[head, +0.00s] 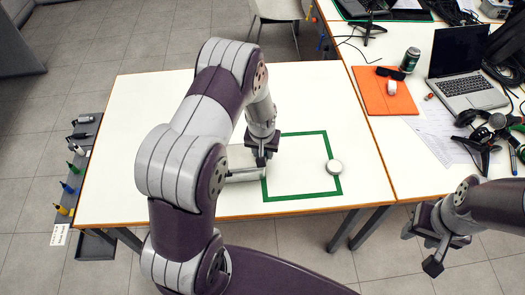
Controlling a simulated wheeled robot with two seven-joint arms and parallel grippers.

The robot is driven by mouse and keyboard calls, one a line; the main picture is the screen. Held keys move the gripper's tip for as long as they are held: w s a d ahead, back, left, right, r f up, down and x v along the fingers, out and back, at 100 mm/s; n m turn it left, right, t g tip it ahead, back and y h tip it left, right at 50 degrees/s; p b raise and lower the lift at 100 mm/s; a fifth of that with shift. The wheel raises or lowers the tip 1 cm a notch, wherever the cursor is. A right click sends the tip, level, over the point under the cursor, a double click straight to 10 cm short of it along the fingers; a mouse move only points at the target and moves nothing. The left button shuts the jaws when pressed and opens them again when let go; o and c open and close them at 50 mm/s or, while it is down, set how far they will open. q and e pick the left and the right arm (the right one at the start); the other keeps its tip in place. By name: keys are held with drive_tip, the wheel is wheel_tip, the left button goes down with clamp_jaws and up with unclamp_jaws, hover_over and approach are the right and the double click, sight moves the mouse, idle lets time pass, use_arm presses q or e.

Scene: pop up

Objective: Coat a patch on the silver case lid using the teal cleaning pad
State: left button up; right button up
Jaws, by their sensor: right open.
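A pale silver-grey case (238,183) lies on the white table, mostly hidden behind my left arm. My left gripper (262,160) points down at the case's right edge, by the left side of a green square outline (310,194). Its fingers are too small and dark to tell whether they are open or hold anything. I cannot make out a teal cleaning pad. My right gripper (421,248) is open and empty, in front of the table on the right, away from the case.
A right-hand table (405,170) holds a laptop (468,90), an orange folder (385,98), a can (410,60) and headphones. A tool rack (77,170) stands left. The white table's right part is mostly clear.

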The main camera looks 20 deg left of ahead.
use_arm(q)
wheel_tip(320, 180, up, 2)
drive_tip(key=shift+w+d+r+p, duration=0.1)
drive_tip(key=shift+r+p, duration=0.15)
drive_tip(key=shift+p, duration=0.05)
drive_tip(key=shift+s+a+r+p, duration=0.15)
drive_tip(key=shift+a+r+p, duration=0.05)
drive_tip(key=shift+r+p, duration=0.3)
drive_tip(key=shift+s+a+r+p, duration=0.15)
drive_tip(key=shift+r+p, duration=0.25)
drive_tip(key=shift+r, duration=0.15)
drive_tip(key=shift+w+d+r+p, duration=0.1)
drive_tip(key=shift+r+p, duration=0.35)
drive_tip(key=shift+r, duration=0.1)
drive_tip(key=shift+w+d+r+p, duration=0.1)
drive_tip(key=shift+r+p, duration=0.3)
drive_tip(key=shift+r, duration=0.15)
drive_tip(key=shift+s+a+r+p, duration=0.1)
drive_tip(key=shift+s+r+p, duration=0.05)
drive_tip(key=shift+r+p, duration=0.4)
drive_tip(key=shift+r, duration=0.1)
